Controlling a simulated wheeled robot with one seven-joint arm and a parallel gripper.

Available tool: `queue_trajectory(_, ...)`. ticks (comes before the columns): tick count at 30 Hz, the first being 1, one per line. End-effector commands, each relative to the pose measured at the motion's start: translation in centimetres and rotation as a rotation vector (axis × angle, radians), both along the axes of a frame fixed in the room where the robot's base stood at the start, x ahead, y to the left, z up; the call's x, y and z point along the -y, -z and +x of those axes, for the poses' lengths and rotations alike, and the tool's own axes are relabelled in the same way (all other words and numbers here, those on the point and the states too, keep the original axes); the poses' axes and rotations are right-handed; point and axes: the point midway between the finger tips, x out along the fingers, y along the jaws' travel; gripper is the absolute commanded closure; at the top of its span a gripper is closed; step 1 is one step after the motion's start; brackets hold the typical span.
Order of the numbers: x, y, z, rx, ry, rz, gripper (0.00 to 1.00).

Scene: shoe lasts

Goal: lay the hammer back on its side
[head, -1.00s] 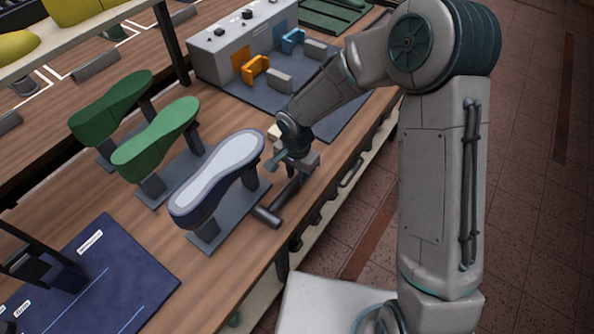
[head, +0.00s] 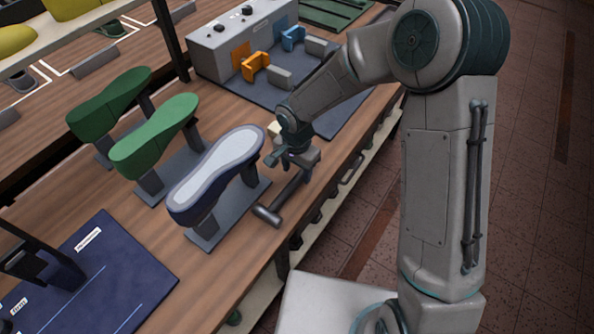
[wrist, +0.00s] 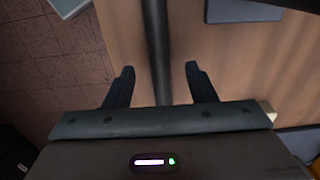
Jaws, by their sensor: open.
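The hammer (head: 267,215) lies on the wooden bench near its front edge, with its dark head toward the lower left. Its handle (head: 292,188) runs up and right to below my gripper (head: 292,160). In the wrist view the dark handle (wrist: 157,50) passes between the two fingers of my gripper (wrist: 160,82), with a gap on each side. The fingers are open and hold nothing. The far end of the handle is hidden by my gripper.
A navy shoe last with a pale sole (head: 217,172) stands on its stand just left of the hammer. Two green lasts (head: 155,135) (head: 110,102) stand farther left. A grey machine box (head: 235,45) and orange and blue brackets are behind. The bench edge drops off to the right.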

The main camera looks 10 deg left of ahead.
Motion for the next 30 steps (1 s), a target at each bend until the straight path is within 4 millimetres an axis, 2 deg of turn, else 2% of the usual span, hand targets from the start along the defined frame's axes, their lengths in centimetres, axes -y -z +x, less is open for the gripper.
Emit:
queue_trajectory(12,-0.1,-8.4,0.1,0.007,0.001,0.003,0.49)
queue_trajectory(18,-0.1,-11.5,0.0,0.003,0.0,0.002,0.49)
queue_trajectory(24,0.0,-12.7,0.0,0.001,0.0,0.002,0.49)
queue_trajectory(30,0.0,-12.8,-0.1,0.0,0.0,0.002,0.49)
